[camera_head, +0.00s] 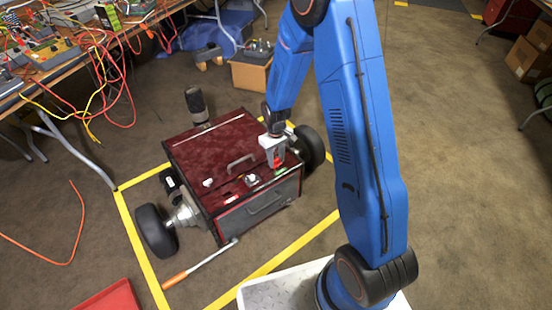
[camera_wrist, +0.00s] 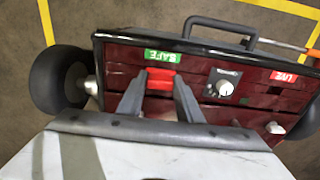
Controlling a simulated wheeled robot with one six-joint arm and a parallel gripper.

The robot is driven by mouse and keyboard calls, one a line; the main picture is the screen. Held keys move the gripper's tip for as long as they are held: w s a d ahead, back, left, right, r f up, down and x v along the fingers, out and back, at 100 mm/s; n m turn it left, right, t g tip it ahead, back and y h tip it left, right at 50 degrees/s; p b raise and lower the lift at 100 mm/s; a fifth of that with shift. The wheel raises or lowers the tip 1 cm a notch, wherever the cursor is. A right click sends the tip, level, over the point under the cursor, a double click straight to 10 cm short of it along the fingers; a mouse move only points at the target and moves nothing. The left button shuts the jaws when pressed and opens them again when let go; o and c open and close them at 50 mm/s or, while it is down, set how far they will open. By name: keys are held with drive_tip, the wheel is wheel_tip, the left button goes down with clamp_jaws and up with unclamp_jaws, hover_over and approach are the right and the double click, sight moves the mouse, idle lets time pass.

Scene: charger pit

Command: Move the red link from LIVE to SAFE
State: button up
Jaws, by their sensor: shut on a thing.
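The red link (camera_wrist: 161,74) is between the two fingertips of my gripper (camera_wrist: 160,84), which is shut on it. It is directly below the green SAFE label (camera_wrist: 162,56) in the wrist view, at the panel of the dark red wheeled box (camera_head: 215,150). Whether it is fully seated there I cannot tell. The red LIVE label (camera_wrist: 283,77) is further right on the panel, with a dark slot below it. In the head view my gripper (camera_head: 275,158) reaches down to the right end of the panel and mostly hides the link.
A round white knob (camera_wrist: 224,88) sits between the two labels, and a white knob (camera_wrist: 275,128) is lower right. A black handle (camera_wrist: 222,28) projects from the box. Yellow floor tape (camera_head: 140,240) surrounds it. A cable-strewn table (camera_head: 75,45) stands left.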

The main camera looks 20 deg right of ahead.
drive_tip(key=shift+f, duration=0.6)
drive_tip(key=o, duration=1.1)
wheel_tip(320, 180, up, 17)
drive_tip(key=shift+r, duration=0.2)
idle(0.4)
